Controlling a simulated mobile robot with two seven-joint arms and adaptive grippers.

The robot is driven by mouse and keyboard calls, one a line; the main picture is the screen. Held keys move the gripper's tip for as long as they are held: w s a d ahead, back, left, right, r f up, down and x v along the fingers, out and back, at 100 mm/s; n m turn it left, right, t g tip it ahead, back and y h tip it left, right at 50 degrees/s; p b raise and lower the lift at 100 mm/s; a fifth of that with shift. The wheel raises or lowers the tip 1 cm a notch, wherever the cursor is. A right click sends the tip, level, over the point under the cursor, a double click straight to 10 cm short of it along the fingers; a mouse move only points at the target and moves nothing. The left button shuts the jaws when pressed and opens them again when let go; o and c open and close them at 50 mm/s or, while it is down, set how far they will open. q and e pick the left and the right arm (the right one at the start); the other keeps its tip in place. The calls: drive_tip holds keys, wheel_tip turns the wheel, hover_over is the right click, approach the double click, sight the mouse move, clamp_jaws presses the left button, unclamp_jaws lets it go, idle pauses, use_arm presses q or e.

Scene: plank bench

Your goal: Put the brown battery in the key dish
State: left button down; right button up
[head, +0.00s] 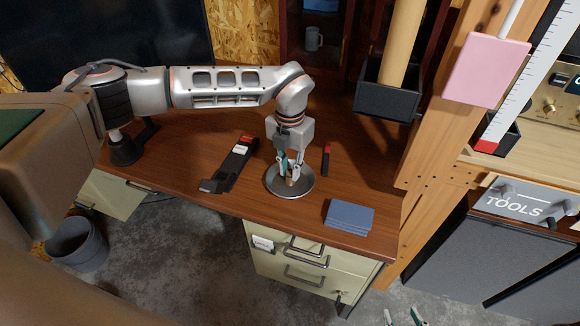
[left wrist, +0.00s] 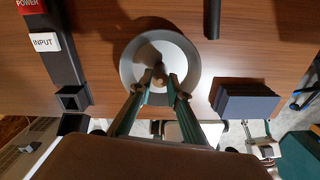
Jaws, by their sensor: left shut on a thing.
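The key dish (head: 272,188) is a round grey metal dish on the wooden desk; it also shows in the left wrist view (left wrist: 133,72). My left gripper (head: 290,174) points down over the dish. Its teal fingers are shut on the small brown battery (left wrist: 158,73), which is partly hidden between the fingertips. The battery (head: 290,182) is within the dish outline; I cannot tell whether it touches the bottom. My right gripper (head: 403,317) is at the bottom edge of the head view, low in front of the desk, with its fingertips apart and nothing visible between them.
A black power strip (head: 230,165) lies left of the dish. A dark stick with a red end (head: 326,161) lies to its right. A blue-grey stack (head: 349,215) sits near the front right edge. A wooden post (head: 435,130) stands at the desk's right.

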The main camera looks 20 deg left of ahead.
sight(290, 172)
use_arm(q)
drive_tip(key=c, duration=1.9)
unclamp_jaws()
drive_tip(key=shift+r, duration=0.25)
wheel_tip(290, 172, up, 12)
